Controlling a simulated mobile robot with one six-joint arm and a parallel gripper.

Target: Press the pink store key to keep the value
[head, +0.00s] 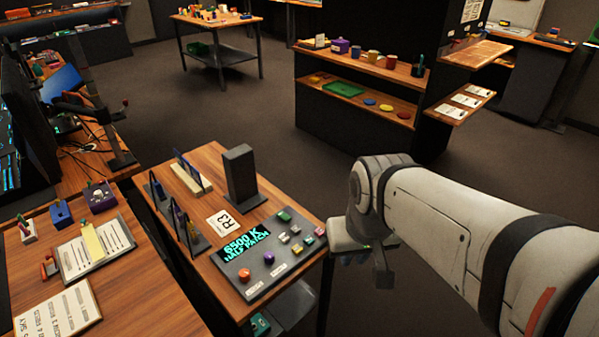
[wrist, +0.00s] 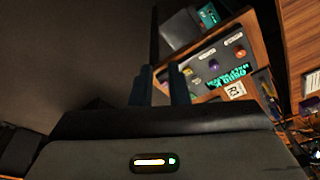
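The grey trackball panel (head: 262,279) lies on the small wooden table in the head view. Its teal display reads "6500 K HALF PATCH". The pink key (head: 307,240) looks small among several green, white and yellow keys at the panel's right side. A purple ball (head: 268,257) and an orange one (head: 244,274) sit nearer the front. In the wrist view, the panel (wrist: 205,62) shows tilted at upper right; I cannot pick out the pink key there. My gripper (wrist: 160,68) has its two dark fingers apart with nothing between them. It hangs right of the table, off the panel.
A dark upright block (head: 240,178) stands behind the panel. A cluttered wooden desk (head: 130,290) is further left. Open floor lies behind the table.

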